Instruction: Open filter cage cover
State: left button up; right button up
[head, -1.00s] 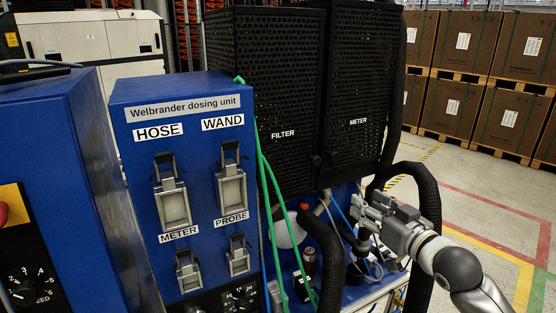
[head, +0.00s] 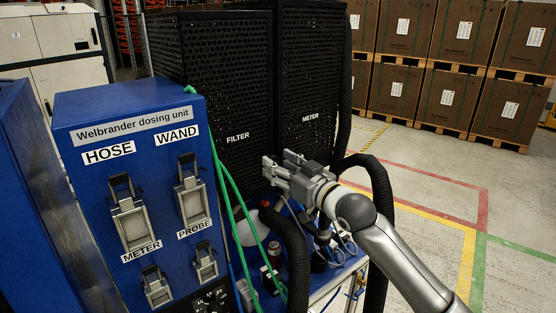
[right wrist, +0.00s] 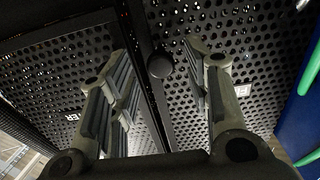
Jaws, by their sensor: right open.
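The filter cage cover (head: 215,90) is a black perforated panel marked FILTER, and it looks closed. The meter cage cover (head: 310,70), marked METER, stands beside it on the right. My right gripper (head: 278,162) is in front of the lower part of the cages, near the seam between them. In the right wrist view its two fingers are spread, with a round black knob (right wrist: 160,65) showing between them, beside the dark post at the seam. The knob appears to be on the filter side. Whether the fingers touch anything is unclear. My left gripper is out of view.
The blue Welbrander dosing unit (head: 135,180) with its latches stands at the left front. Green hoses (head: 225,175) and a thick black hose (head: 375,185) run close to my right arm. Boxes on pallets (head: 450,100) stand at the back right. The floor at right is clear.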

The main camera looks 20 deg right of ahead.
jog(key=shift+w+a, duration=0.2)
jog(key=shift+w, duration=0.35)
grip_shut()
